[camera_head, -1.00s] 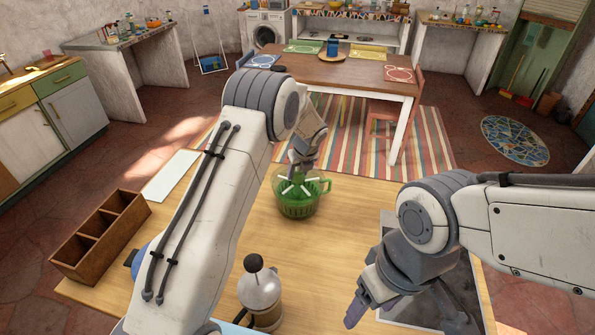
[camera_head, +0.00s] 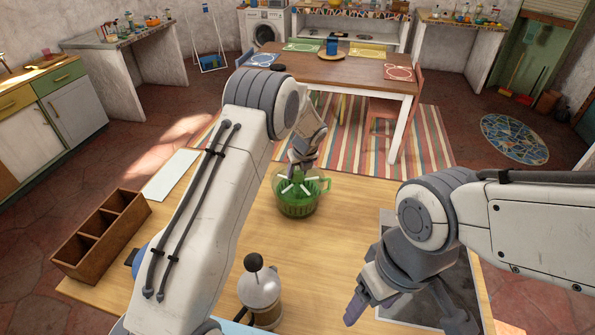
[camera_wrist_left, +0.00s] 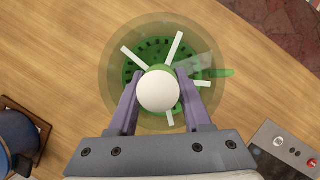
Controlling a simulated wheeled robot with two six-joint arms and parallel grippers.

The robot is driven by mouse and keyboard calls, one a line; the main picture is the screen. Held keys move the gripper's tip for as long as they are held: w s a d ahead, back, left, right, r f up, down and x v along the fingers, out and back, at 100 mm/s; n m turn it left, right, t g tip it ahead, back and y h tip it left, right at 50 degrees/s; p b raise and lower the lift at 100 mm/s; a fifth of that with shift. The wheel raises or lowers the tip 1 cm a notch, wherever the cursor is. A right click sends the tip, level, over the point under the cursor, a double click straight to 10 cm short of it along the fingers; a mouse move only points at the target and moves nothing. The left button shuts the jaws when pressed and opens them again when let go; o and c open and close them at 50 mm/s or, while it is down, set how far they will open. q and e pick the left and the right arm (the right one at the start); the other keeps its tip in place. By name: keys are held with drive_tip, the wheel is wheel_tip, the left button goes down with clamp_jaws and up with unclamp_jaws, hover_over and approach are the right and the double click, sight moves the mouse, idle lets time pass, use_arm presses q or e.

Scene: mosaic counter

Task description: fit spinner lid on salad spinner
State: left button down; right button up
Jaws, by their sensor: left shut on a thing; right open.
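The green salad spinner (camera_head: 297,207) stands on the wooden counter, partly behind my left arm in the head view. The clear spinner lid with white bars (camera_head: 300,186) is at the bowl's top; its see-through disc (camera_wrist_left: 122,42) covers the green basket in the left wrist view. I cannot tell whether it is fully seated. My left gripper (camera_wrist_left: 159,84) is shut on the lid's white round knob (camera_wrist_left: 158,92). In the head view my left gripper (camera_head: 301,168) is right above the lid. My right gripper (camera_head: 400,318) is open and empty over the front right of the counter.
A French press (camera_head: 261,292) stands at the counter's front, near my left arm. A wooden compartment box (camera_head: 97,237) and a pale board (camera_head: 171,174) are on the left. A dark flat panel (camera_head: 445,300) lies under my right gripper.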

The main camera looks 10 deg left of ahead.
use_arm(q)
drive_tip(key=shift+f+b, duration=0.35)
drive_tip(key=shift+f, duration=0.35)
idle(0.6)
drive_tip(key=shift+c, duration=1.3)
unclamp_jaws()
drive_tip(key=b+v, duration=0.3)
drive_tip(key=v, duration=0.7)
drive_tip(key=shift+r, duration=0.25)
drive_tip(key=shift+s, duration=0.1)
